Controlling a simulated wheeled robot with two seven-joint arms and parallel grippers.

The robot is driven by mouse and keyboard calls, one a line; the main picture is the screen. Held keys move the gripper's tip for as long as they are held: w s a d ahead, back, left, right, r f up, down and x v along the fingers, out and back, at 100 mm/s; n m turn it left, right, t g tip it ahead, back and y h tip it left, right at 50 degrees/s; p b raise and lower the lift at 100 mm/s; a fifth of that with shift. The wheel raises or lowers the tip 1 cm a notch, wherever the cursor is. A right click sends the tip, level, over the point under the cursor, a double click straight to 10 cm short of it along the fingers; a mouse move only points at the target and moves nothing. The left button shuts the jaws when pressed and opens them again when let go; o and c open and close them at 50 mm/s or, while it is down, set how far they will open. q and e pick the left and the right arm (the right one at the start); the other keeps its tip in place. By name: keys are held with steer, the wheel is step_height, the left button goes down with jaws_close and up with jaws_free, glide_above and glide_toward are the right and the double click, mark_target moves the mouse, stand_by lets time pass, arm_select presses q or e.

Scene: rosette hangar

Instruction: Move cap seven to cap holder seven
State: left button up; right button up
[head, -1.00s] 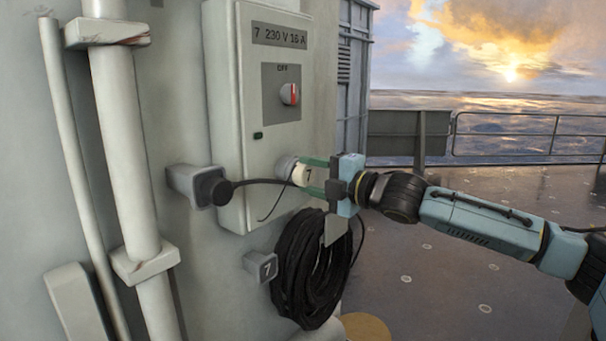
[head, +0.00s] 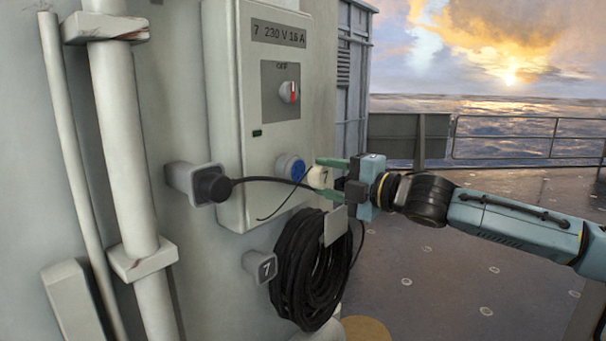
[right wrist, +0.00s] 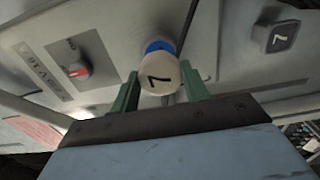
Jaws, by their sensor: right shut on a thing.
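Cap seven, a cream round cap marked 7 (head: 318,177), is between the green fingers of my right gripper (head: 329,178), which is shut on it. It also shows in the right wrist view (right wrist: 159,76), in front of the blue socket. The blue socket (head: 290,167) on the grey box front is uncovered, with a gap between it and the cap. Cap holder seven, a small grey block marked 7 (head: 260,266), sticks out of the wall below and left of the socket; it also shows in the right wrist view (right wrist: 284,36). My left gripper is not in view.
A black cable runs from a plug in a grey wall holder (head: 190,182) past the socket. A black cable coil (head: 308,268) hangs right of cap holder seven. The box (head: 258,120) has a red-and-white switch (head: 288,92) at OFF. Vertical pipes (head: 125,150) stand at left.

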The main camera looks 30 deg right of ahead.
steer(key=shift+b+v, duration=0.35)
steer(key=shift+v, duration=0.55)
